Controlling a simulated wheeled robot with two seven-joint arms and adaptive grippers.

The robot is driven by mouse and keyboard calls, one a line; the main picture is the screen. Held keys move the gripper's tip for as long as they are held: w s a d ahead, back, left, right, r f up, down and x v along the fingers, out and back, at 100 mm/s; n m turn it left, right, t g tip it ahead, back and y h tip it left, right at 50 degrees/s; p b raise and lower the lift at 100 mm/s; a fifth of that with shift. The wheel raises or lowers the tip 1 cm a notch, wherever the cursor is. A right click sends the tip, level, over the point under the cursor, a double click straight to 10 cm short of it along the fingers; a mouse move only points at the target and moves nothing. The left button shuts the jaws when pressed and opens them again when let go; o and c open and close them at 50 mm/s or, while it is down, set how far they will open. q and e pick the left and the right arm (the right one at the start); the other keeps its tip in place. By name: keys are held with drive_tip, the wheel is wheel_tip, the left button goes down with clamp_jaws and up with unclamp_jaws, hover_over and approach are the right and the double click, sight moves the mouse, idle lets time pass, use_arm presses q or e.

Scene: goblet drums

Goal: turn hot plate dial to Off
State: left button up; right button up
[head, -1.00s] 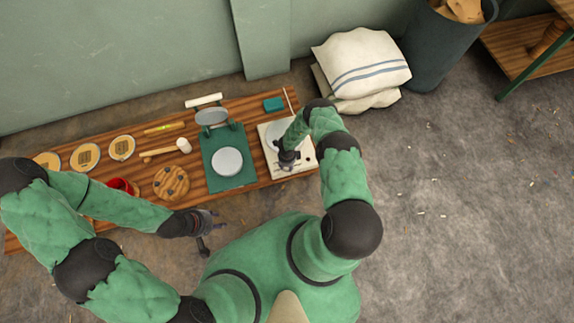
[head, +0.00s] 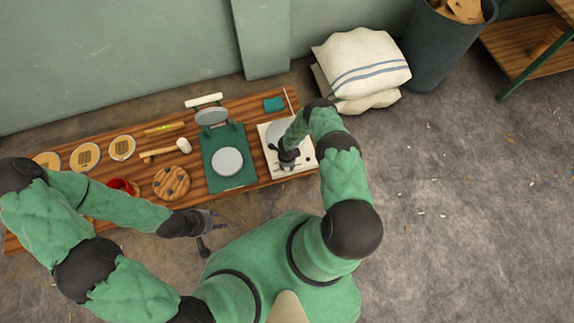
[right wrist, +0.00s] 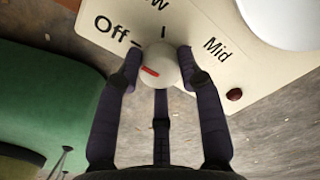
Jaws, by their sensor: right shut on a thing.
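The hot plate (head: 306,156) is a cream box with a round grey plate at the right end of the low wooden table. In the right wrist view its panel (right wrist: 262,62) shows "Off", a cut-off label ending in "w", and "Mid". The round pale dial (right wrist: 161,62) has a red mark on its left side, a little below the "Off" tick. My right gripper (right wrist: 160,66) is shut on the dial, with fingers on either side; in the head view it sits over the plate's front edge (head: 287,163). My left gripper (head: 210,228) is open and empty in front of the table.
A green press (head: 243,176) with a round plate stands left of the hot plate. A mallet (head: 183,146), a wooden disc (head: 171,183), a red cup (head: 121,185) and several round pieces lie further left. Folded sacks (head: 361,64) and a bin (head: 440,48) stand behind, right. The right floor is mostly clear.

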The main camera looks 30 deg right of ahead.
drive_tip(key=o, duration=1.2)
drive_tip(key=shift+c, duration=0.2)
wheel_tip(320, 180, up, 12)
idle(0.3)
